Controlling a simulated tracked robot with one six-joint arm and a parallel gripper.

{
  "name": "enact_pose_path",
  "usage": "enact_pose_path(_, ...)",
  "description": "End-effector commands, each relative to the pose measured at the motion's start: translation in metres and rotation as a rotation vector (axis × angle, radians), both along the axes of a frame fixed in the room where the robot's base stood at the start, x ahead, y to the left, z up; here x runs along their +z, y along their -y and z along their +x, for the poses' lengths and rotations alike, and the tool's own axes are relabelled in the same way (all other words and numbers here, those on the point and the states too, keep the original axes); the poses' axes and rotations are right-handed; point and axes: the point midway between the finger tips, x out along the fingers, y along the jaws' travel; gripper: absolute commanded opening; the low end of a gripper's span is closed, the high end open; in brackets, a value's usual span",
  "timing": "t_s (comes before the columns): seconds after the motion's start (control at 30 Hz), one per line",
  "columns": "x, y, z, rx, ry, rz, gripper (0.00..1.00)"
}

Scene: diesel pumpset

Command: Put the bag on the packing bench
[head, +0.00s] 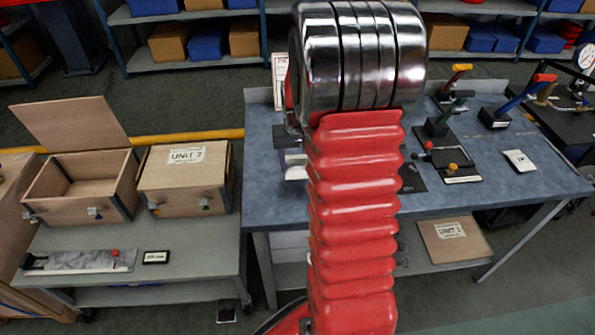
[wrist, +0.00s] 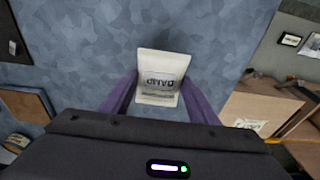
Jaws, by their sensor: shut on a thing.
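In the wrist view, a small white bag (wrist: 161,85) with dark print reading "DAMP" is held between the two purple fingers of my gripper (wrist: 161,92). The fingers are shut on its sides. Behind the bag is the blue-grey speckled top of a bench (wrist: 90,35). I cannot tell whether the bag touches it. In the head view, this bench (head: 470,203) stands at centre right; nothing legible names it the packing bench. My red arm hides much of its middle and most of my gripper.
A grey bench (head: 180,250) at left holds an open wooden box (head: 80,202) and a closed one (head: 185,180). Levers on black bases, such as one with a blue handle (head: 525,93), and a white card (head: 519,160) occupy the blue-grey bench's right side. Its front right is clear.

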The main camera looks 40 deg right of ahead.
Motion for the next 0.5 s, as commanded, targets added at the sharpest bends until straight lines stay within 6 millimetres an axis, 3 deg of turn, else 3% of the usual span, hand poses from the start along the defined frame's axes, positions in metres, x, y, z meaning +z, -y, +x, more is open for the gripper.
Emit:
enact_pose_path(0.33,-0.033,0.0,-0.001,-0.001,-0.002,0.002,0.3)
enact_pose_path(0.5,-0.038,0.001,0.0,-0.001,0.0,0.0,0.3)
